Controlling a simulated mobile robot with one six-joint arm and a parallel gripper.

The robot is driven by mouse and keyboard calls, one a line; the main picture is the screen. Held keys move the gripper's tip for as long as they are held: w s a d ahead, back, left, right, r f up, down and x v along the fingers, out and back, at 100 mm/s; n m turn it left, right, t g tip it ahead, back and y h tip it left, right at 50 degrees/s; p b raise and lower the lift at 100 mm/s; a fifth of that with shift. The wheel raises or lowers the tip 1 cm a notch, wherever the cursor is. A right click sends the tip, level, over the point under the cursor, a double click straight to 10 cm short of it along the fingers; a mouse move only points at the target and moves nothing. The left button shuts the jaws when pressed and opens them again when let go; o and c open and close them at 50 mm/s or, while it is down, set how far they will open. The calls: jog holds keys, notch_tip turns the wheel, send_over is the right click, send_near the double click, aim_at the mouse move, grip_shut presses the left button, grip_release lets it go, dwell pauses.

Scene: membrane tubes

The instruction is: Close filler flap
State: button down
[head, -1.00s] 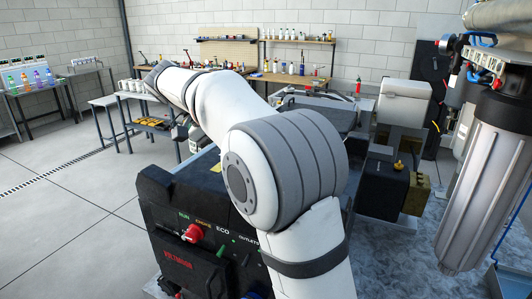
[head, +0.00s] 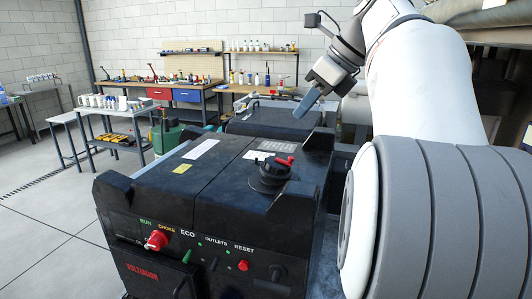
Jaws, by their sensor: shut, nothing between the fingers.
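A black generator (head: 215,190) stands in front of me in the head view. On its top right sits a round black filler fitting (head: 270,178) with a red piece (head: 284,161) on it. I cannot tell clearly which part is the filler flap; a dark raised panel (head: 319,139) stands just behind and to the right of the fitting. My gripper (head: 303,108) is shut and empty, its blue-grey fingers pointing down and left. In the picture it is above and right of the fitting, near the raised panel's upper edge, apparently apart from both.
The front panel carries a red choke knob (head: 156,240) and a green lever (head: 181,286). A workbench with drawers (head: 186,95) stands by the back wall. A small table with white cups (head: 108,102) is at left. Floor (head: 50,215) left of the generator is clear.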

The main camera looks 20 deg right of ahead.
aim_at(265, 162)
jog(key=x, duration=1.3)
jog(key=shift+w+a, duration=0.4)
jog(key=shift+a, duration=0.1)
jog(key=shift+d, duration=0.1)
